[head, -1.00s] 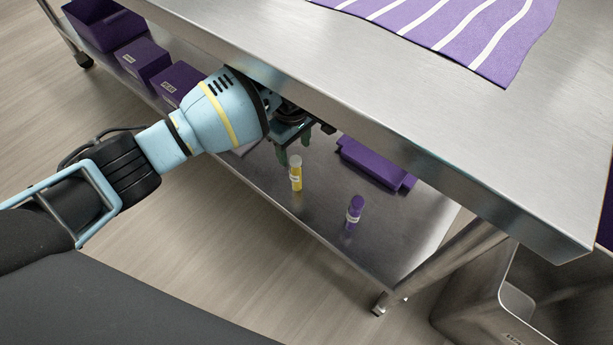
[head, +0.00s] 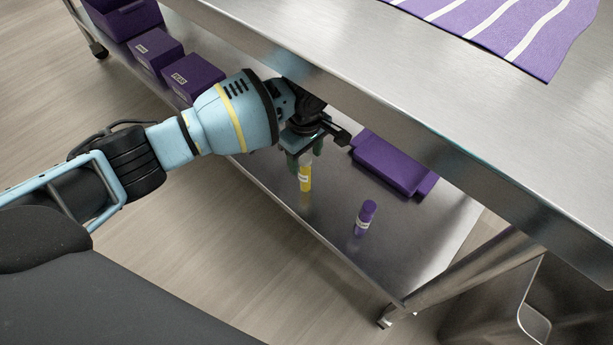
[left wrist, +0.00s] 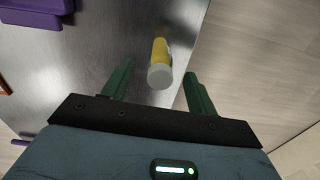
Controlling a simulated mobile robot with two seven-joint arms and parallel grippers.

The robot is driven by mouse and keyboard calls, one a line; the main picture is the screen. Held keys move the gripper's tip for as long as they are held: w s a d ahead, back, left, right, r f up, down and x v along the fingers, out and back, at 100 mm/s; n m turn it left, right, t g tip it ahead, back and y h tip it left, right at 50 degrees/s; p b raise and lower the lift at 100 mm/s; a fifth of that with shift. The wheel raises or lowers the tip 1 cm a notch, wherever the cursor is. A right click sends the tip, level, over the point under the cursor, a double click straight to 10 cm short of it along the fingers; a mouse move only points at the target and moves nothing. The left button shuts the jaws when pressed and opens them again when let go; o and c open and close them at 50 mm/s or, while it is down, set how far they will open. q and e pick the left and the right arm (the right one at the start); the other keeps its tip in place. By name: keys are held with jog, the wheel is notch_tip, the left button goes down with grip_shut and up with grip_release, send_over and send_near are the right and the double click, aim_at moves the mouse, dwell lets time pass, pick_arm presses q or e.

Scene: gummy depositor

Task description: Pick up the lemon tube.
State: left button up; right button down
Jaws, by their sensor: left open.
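The lemon tube (head: 305,179) is yellow with a pale label and stands upright on the lower steel shelf near its front edge. In the left wrist view the tube (left wrist: 160,56) shows its whitish cap end towards me, between and slightly beyond the two green fingertips. My left gripper (head: 305,160) is open, pointing down, at the top of the tube, and its fingers hide the cap in the head view. The fingers also show in the left wrist view (left wrist: 157,68), apart from the tube on both sides. My right gripper is not in view.
A purple tube (head: 365,217) stands to the right on the same shelf (head: 400,250). A purple tray (head: 393,165) lies behind it, and purple boxes (head: 190,78) stand at the left. The steel table top (head: 350,45) overhangs close above the gripper. A steel bin (head: 500,310) is at lower right.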

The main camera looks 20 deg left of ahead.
aim_at(305, 175)
pick_arm(q)
notch_tip(305, 175, down, 3)
jog(key=shift+b, duration=0.65)
jog(key=shift+r, duration=0.1)
grip_shut()
